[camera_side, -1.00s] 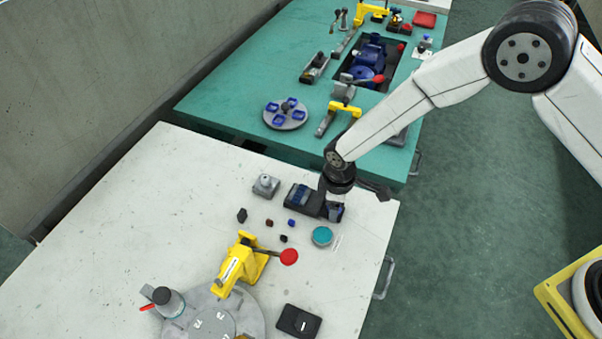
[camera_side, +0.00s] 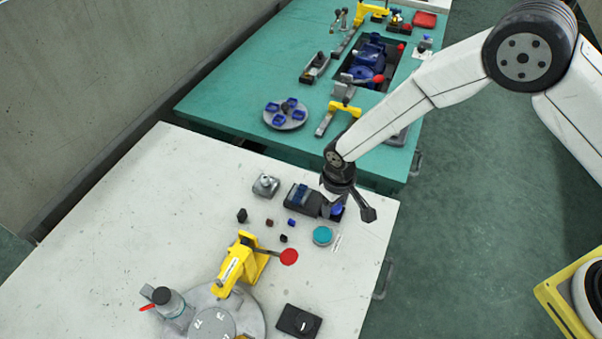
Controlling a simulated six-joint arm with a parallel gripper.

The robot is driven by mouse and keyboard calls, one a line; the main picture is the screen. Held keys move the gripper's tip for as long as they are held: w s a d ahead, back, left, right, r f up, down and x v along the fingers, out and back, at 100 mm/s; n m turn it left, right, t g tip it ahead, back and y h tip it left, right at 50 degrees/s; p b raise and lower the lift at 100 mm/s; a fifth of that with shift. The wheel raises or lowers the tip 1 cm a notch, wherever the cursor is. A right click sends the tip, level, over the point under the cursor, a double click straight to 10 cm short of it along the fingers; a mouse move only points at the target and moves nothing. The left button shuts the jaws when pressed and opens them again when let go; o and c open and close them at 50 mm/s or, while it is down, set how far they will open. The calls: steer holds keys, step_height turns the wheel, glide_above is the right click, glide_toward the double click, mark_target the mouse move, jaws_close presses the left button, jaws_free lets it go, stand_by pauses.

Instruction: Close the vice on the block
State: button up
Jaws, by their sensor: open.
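A black, low device that looks like the vice (camera_side: 303,200) lies on the white table, with a dark blue block (camera_side: 299,193) seemingly at its left part. A blue knob-like part (camera_side: 337,210) shows at its right end. My gripper (camera_side: 349,211) is open and points down at that right end. One finger is close beside the blue part and the other stands out to the right. I cannot tell whether the fingers touch it. The gap between the vice jaws and the block is too small to make out.
A grey fixture (camera_side: 266,186) stands left of the vice. Several small dark cubes and a teal disc (camera_side: 323,236) lie in front. A yellow clamp (camera_side: 240,262) with a red-tipped lever stands nearer the camera. The green table (camera_side: 230,100) behind holds other fixtures.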

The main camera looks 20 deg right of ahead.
steer(key=m, duration=0.3)
steer(key=shift+m, duration=0.4)
step_height(320, 180, up, 8)
steer(key=shift+d+r, duration=0.1)
steer(key=shift+d, duration=0.05)
steer(key=s+d+r, duration=0.3)
steer(key=d, duration=0.4)
steer(key=s+d+r+t, duration=0.1)
steer(key=s+d+r, duration=0.3)
steer(key=d, duration=0.3)
steer(key=s+d+r+t, duration=0.1)
steer(key=s+d+r, duration=0.2)
steer(key=d, duration=0.4)
steer(key=shift+s+r, duration=0.2)
steer(key=shift+r, duration=0.25)
steer(key=shift+d, duration=0.15)
steer(key=shift+s+d+r+t, duration=0.15)
steer(key=shift+s+d, duration=0.35)
steer(key=shift+s, duration=0.25)
steer(key=shift+s+d+r+t, duration=0.15)
steer(key=shift+s+d, duration=0.35)
steer(key=shift+s, duration=0.25)
